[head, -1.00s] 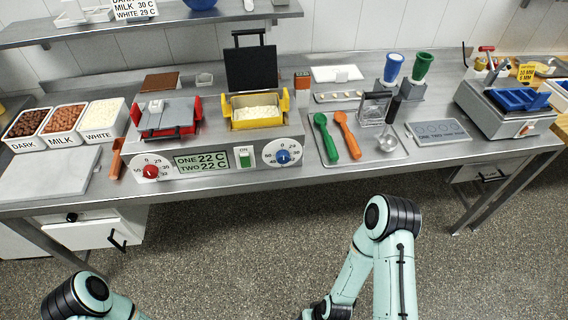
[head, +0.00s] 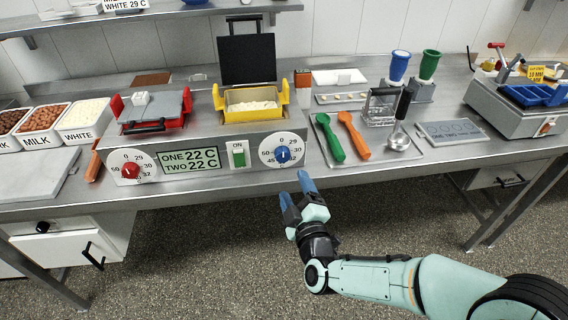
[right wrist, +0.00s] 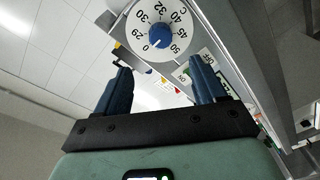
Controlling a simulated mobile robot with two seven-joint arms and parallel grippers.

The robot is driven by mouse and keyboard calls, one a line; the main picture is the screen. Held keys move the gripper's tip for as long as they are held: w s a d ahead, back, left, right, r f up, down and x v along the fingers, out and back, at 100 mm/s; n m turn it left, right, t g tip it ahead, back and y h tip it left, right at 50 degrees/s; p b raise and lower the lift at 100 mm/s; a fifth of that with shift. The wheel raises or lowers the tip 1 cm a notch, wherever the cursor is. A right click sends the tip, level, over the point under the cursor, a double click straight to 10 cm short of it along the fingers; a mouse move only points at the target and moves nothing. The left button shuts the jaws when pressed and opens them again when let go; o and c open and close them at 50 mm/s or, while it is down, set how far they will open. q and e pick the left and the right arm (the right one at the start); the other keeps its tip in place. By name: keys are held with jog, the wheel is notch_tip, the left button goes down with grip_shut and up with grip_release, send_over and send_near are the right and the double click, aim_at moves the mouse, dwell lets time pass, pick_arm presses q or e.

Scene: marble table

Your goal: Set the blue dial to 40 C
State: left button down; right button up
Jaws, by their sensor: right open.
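The blue dial (head: 283,155) sits on a white round scale at the right end of the melter's front panel. In the right wrist view the blue dial (right wrist: 160,36) shows close up, and its white pointer mark is near 0. My right gripper (head: 296,188) is open and empty, just below and in front of the dial. In the right wrist view its two blue fingers (right wrist: 163,82) stand apart, with the dial beyond them. The display (head: 189,161) reads ONE 22 C and TWO 22 C. My left gripper is not in view.
A red dial (head: 130,170) is at the panel's left end and a green switch (head: 238,155) is beside the display. A tray (head: 329,160) with green and orange spatulas lies right of the panel. Open floor lies in front of the table.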

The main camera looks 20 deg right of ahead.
aim_at(283, 157)
jog(key=w+b, duration=0.1)
jog(key=w, duration=0.9)
jog(key=shift+w+d+f, duration=0.1)
jog(key=shift+w+d, duration=0.05)
jog(key=shift+w, duration=0.1)
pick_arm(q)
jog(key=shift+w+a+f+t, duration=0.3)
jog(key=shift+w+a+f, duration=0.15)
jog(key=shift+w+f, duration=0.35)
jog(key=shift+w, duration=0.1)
pick_arm(e)
jog(key=c, duration=1.1)
